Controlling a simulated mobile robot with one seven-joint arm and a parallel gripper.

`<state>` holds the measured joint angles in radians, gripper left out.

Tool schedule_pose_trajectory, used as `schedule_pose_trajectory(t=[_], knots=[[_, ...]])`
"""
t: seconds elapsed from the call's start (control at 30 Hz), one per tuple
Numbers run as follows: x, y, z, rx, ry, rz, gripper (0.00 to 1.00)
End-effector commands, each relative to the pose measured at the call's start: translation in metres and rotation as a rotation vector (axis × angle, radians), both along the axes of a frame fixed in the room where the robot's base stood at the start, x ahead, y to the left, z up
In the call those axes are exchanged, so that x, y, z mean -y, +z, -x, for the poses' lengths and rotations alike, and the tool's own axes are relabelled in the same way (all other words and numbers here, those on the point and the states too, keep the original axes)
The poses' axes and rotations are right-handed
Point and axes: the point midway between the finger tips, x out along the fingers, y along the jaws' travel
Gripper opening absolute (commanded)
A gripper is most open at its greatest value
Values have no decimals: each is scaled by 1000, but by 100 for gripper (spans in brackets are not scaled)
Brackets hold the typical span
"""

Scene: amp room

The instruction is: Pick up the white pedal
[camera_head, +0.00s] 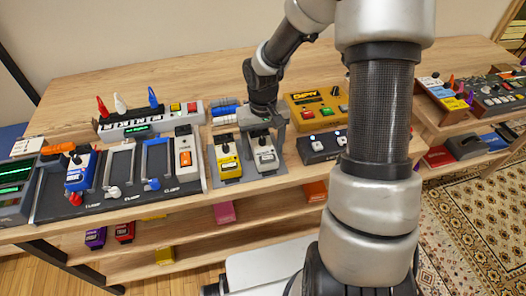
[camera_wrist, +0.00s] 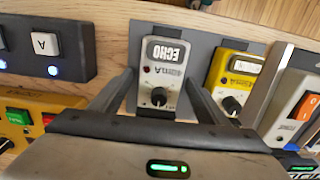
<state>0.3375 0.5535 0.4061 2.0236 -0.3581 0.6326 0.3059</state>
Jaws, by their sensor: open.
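The white pedal (camera_head: 265,155) stands on a grey plate on the wooden bench, just right of a yellow pedal (camera_head: 229,160). In the wrist view the white pedal (camera_wrist: 161,72) shows an ECHO label, a red light and a black knob. My gripper (camera_head: 263,128) is open and reaches down over the white pedal. In the wrist view its two fingers (camera_wrist: 160,82) stand on either side of the pedal, with nothing gripped. I cannot tell whether they touch it. The near end of the pedal is partly hidden by the gripper body.
The yellow pedal (camera_wrist: 233,75) is close beside one finger. A white unit with an orange switch (camera_head: 184,150) stands farther left. A dark box with lit buttons (camera_head: 322,146) and a yellow EMPTY box (camera_head: 318,108) stand to the right. Lower shelves hold more pedals.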

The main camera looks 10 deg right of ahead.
Motion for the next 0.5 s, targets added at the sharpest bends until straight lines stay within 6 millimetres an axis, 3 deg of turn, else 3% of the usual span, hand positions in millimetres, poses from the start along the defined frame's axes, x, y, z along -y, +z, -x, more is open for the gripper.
schedule_pose_trajectory(t=[0.07, 0.4, 0.5], knots=[[0, 1, 0, 0, 0, 0, 69], [0, 1, 0, 0, 0, 0, 13], [0, 2, -1, 1, 0, 0, 11]])
